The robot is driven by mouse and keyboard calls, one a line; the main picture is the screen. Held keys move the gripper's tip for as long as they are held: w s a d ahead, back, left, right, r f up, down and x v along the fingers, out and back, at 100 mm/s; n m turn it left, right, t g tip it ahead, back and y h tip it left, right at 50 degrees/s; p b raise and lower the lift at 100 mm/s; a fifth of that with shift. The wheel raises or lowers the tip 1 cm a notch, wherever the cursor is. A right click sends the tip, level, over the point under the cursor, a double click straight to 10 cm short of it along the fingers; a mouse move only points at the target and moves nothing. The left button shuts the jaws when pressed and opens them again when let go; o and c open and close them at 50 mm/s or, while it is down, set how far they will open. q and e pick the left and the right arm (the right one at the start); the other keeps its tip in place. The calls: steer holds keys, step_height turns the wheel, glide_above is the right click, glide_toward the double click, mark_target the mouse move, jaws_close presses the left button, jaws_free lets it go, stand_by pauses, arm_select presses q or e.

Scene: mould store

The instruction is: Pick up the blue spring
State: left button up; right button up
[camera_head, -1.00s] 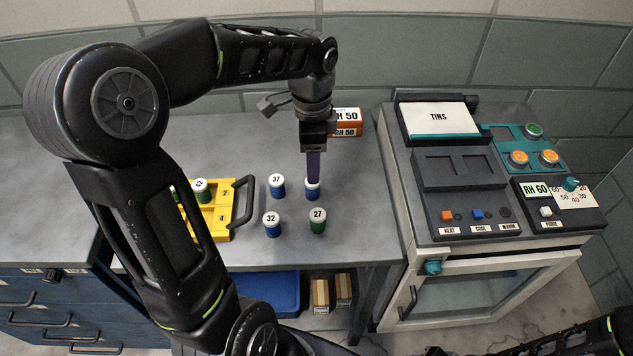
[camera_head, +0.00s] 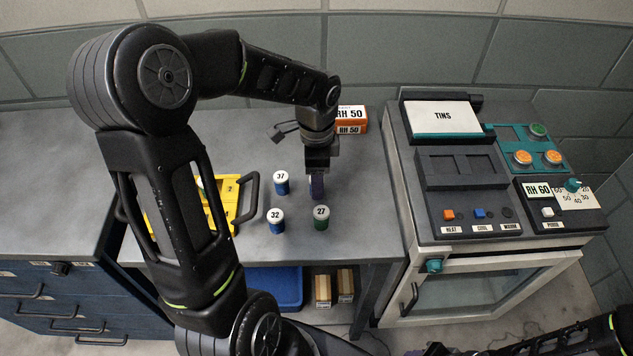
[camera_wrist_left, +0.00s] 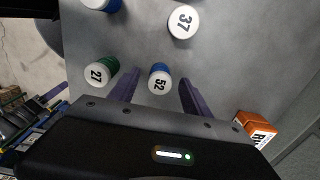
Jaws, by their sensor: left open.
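I see no spring in either view. A blue tin with white lid marked 52 (camera_wrist_left: 160,78) stands between the two fingers of my open left gripper (camera_wrist_left: 157,92) in the left wrist view. I cannot tell whether the fingers touch it. In the head view my left gripper (camera_head: 317,187) points down over this tin and mostly hides it. Blue tins marked 37 (camera_head: 281,183) and 32 (camera_head: 276,221) and a green tin marked 27 (camera_head: 320,218) stand close by. My right arm enters at the lower right; its jaws are not clear.
A yellow tray (camera_head: 247,207) with a dark handle stands to the left, partly behind my arm. An orange RH 50 box (camera_head: 351,116) is at the back. A cabinet with a control panel (camera_head: 470,210) stands right of the bench. The bench front right is clear.

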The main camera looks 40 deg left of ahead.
arm_select(q)
steer(key=shift+f, duration=0.6)
steer(key=shift+c, duration=0.5)
jaws_close()
